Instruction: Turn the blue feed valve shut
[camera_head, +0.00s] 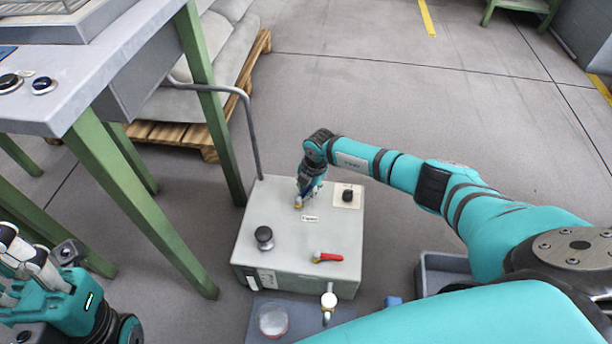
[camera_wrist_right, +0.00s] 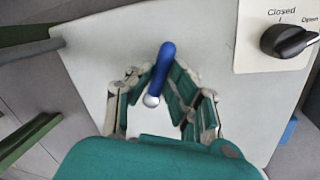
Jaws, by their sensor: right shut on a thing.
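The blue feed valve handle (camera_wrist_right: 163,68) stands out from the pale top of the grey box (camera_head: 255,220), with a silver round end at its base. In the right wrist view it lies between the fingers of my right gripper (camera_wrist_right: 164,92), which is shut on it. In the head view my right gripper (camera_head: 308,190) reaches down to the box top and mostly hides the handle. A brass fitting shows just below the fingers. My left gripper (camera_head: 18,255) is at the lower left edge, away from the box; its opening cannot be made out.
The box top also bears a black knob on a white plate (camera_head: 347,196), another black knob (camera_head: 264,237) and a red lever (camera_head: 327,258). A grey bent pipe (camera_head: 247,120) rises at its back left. A green-legged table (camera_head: 110,170) stands left.

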